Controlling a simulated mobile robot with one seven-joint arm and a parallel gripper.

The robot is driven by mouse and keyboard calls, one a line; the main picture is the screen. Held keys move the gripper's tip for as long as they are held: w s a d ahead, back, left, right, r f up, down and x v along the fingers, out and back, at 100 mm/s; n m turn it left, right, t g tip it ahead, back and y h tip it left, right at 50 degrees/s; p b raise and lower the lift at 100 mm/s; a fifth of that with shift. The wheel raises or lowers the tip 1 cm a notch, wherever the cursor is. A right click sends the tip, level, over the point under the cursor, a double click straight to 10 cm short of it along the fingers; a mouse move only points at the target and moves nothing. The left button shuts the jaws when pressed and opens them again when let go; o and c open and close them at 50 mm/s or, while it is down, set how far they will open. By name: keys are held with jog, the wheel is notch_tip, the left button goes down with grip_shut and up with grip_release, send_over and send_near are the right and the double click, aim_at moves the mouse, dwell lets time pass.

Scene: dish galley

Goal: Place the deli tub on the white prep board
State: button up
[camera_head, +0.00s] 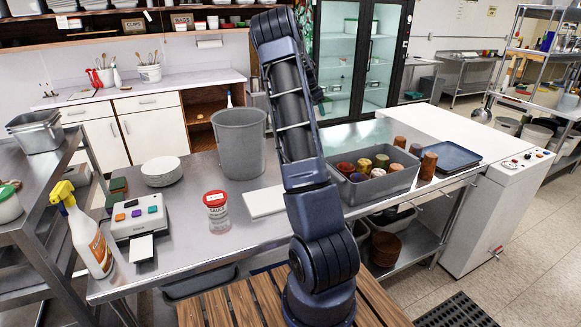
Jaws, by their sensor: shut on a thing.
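A small clear tub with a red lid and a white label (216,212) stands upright on the steel counter; it looks like a deli tub, but I cannot be sure it is the task's one. The white prep board (262,203) lies flat just right of it, apart from it. The board's right end is hidden behind my arm, and its visible part is bare. My arm rises through the middle of the picture and folds back at the top. My gripper does not show; the arm hides it or it is out of frame, along with anything in it.
A grey bucket (239,144) stands behind the board. A grey bin of coloured cups (376,188) is at the right, by a blue tray (451,156). A label machine (138,217), spray bottle (89,240) and white plates (161,172) stand left. The counter front is clear.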

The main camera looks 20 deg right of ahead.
jog(key=s+a+r+m, duration=0.15)
jog(key=s+a, duration=0.25)
jog(key=a, duration=0.8)
jog(key=m+g, duration=0.3)
jog(key=m, duration=0.3)
send_over(279, 198)
jog(key=w+a, duration=0.1)
jog(key=a, duration=0.1)
jog(key=shift+n+t+y, duration=0.25)
jog(key=shift+t+y, duration=0.05)
jog(key=shift+y, duration=0.1)
notch_tip(279, 198, down, 20)
jog(key=shift+w+d+f, duration=0.1)
jog(key=shift+w, duration=0.05)
jog(key=shift+f, duration=0.1)
jog(key=o, duration=1)
